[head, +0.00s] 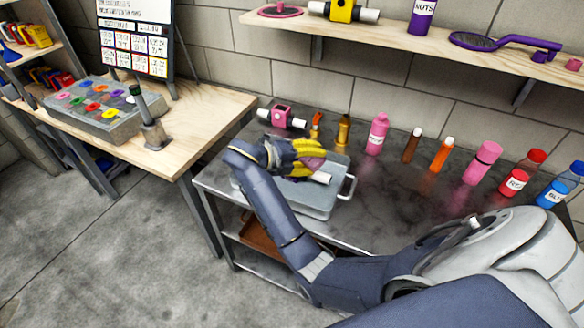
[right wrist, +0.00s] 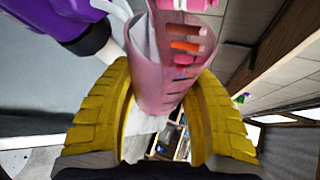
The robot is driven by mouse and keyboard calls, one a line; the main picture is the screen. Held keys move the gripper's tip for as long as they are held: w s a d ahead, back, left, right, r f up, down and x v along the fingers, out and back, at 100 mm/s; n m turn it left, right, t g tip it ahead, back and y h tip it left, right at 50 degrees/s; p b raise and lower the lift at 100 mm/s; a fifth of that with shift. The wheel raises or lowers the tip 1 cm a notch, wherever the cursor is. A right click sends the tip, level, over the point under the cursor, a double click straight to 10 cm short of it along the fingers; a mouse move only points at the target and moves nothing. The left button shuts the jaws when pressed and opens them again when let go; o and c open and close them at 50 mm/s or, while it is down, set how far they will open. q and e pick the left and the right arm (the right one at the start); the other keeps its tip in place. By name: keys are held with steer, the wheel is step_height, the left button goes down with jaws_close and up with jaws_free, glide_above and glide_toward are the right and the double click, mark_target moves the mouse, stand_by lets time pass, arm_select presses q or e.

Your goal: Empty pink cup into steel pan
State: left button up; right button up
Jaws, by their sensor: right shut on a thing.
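My right gripper (head: 305,157) has yellow ribbed fingers and hangs over the steel pan (head: 318,207), a shallow grey tray with a wire handle on the metal table. In the right wrist view the two yellow fingers (right wrist: 165,115) are shut on the sides of the pink cup (right wrist: 165,70). The cup is see-through pink with dark tick marks. In the head view only a bit of pink shows at the fingers, and a white piece sticks out below them. The cup's tilt and contents are hard to make out. My left gripper is not in view.
Behind the pan stand a pink box-like part (head: 283,116), a gold bottle (head: 343,130) and a pink bottle (head: 377,134). Several more bottles line the table's right side. A wall shelf (head: 400,45) hangs above. A wooden table (head: 190,120) is at left.

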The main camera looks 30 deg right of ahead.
steer(key=shift+w+a+r+n, duration=0.15)
steer(key=shift+w+r+n, duration=0.25)
steer(key=shift+w, duration=0.05)
stand_by(0.6)
steer(key=shift+w+r+n+g+h, duration=0.2)
steer(key=shift+r+n+g+h, duration=0.05)
steer(key=shift+r+n+g, duration=0.25)
steer(key=shift+w+r+n+g+h, duration=0.15)
steer(key=shift+r+n+g+h, duration=0.1)
steer(key=shift+r+n+g, duration=0.2)
stand_by(1.5)
steer(key=shift+w+a+r+n+g+h, duration=0.15)
steer(key=shift+w+r+n+g+h, duration=0.3)
steer(key=shift+n, duration=0.3)
stand_by(1.0)
